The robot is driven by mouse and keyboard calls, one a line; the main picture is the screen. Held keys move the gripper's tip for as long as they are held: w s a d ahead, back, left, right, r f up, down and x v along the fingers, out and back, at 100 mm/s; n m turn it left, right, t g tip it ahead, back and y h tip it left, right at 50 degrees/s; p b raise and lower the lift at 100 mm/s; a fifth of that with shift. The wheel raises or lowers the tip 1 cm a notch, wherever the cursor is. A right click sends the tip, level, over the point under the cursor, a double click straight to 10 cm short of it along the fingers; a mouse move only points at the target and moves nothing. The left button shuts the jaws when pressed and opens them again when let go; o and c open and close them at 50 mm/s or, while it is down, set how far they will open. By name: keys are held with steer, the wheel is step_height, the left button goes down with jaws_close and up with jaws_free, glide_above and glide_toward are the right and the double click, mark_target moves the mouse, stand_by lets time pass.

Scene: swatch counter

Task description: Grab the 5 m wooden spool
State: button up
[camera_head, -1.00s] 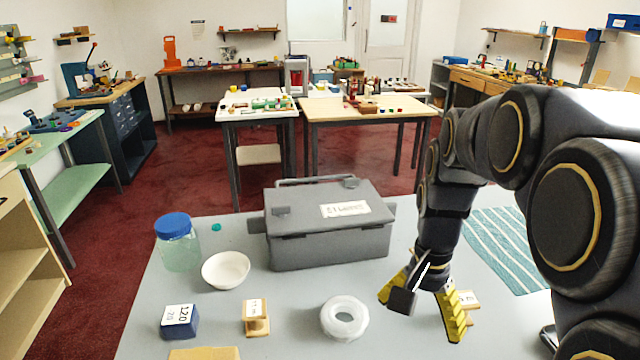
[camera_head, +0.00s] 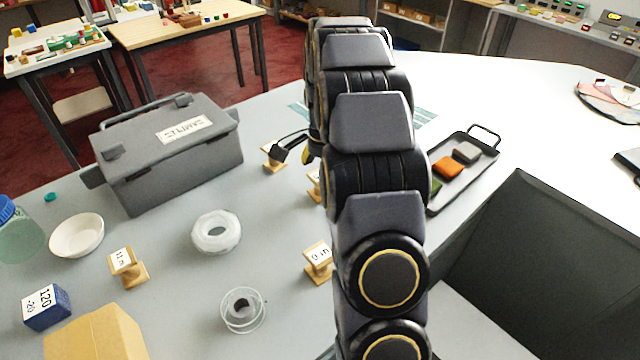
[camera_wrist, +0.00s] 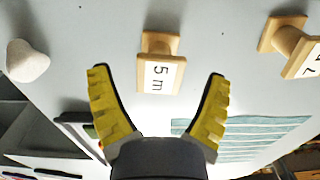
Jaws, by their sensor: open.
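The 5 m wooden spool (camera_wrist: 160,46) is pale wood with a white "5 m" label. In the wrist view it lies centred ahead of my gripper (camera_wrist: 159,76). The yellow ribbed fingers are wide apart, one to each side of its labelled end, with clear gaps and nothing held.
Another spool (camera_wrist: 284,36) lies right in the wrist view; a white stone-like object (camera_wrist: 27,61) lies left.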

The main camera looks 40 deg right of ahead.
mark_target(320, 175)
step_height(320, 175, down, 3)
steer(key=shift+a+f, duration=0.1)
steer(key=c, duration=1.2)
